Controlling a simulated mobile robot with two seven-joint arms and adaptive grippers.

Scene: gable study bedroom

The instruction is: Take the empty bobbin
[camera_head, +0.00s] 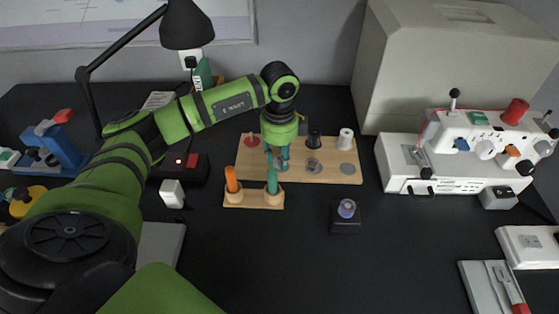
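My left gripper (277,160) points down over the left half of a wooden board (296,175). On the board, a red spool (250,140), a black spool (314,138) and a white spool (346,139) stand in the back row. A small grey piece (314,166) and a flat grey disc (348,170) are in front. A small purple-grey round piece (347,208) sits on a black block nearer me. I cannot tell which piece is the empty bobbin. My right gripper is not in view.
A wooden holder (253,199) with orange and green handles stands just in front of the board. A white machine (480,150) with knobs and a large beige cover (440,60) stand at right. A desk lamp (186,25) stands behind my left arm. The front middle of the black table is clear.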

